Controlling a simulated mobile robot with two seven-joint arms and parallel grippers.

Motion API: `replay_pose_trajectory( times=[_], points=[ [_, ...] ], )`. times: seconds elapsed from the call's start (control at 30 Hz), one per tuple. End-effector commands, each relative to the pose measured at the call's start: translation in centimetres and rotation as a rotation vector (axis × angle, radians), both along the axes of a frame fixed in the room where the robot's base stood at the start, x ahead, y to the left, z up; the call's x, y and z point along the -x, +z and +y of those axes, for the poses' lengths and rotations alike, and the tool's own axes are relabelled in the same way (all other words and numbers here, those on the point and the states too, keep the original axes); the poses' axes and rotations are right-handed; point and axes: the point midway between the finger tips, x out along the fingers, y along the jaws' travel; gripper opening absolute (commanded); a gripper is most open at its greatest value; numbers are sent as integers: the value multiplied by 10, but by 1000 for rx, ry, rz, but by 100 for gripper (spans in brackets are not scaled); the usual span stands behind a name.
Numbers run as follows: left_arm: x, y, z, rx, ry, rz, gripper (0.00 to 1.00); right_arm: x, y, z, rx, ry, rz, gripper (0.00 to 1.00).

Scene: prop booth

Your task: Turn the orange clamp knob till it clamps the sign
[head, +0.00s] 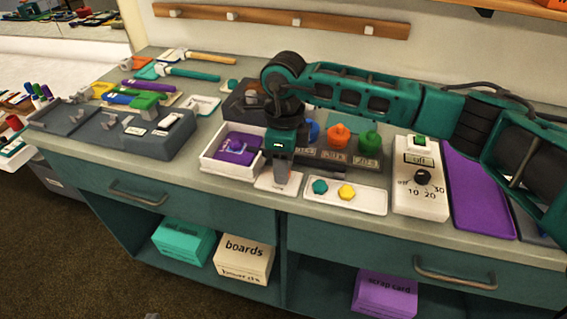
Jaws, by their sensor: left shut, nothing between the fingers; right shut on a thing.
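An orange knob-topped piece (339,138) stands in a dark labelled rack on the counter, between a blue one, partly hidden by my arm, and a green one (369,141). I cannot tell whether it is the clamp knob. My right gripper (281,178) points down at the counter front, left of and nearer than the orange piece, apart from it. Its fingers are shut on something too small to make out. A small white plate (264,181) lies at its fingertips; I cannot tell whether this is the sign. My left gripper is not seen.
A white box with a purple piece (207,161) stands left of the gripper. A white tray (372,206) holds teal and yellow pieces. A white dial box (420,205) and purple mat (478,205) lie right. A grey fixture (160,146) and tools fill the left.

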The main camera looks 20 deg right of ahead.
Motion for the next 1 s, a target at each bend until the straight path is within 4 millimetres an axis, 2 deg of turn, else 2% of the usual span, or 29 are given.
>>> replay_pose_trajectory(
  times=[0.27, 1.0],
  points=[
    [2, -5, 0, 1, 0, 3, 0, 0, 0, 0, -2, -188, -1, 5],
    [3, -10, 0, 0, 0, 6, 0, 2, 1, 1, -3, -889, -1, 5]
  ],
)
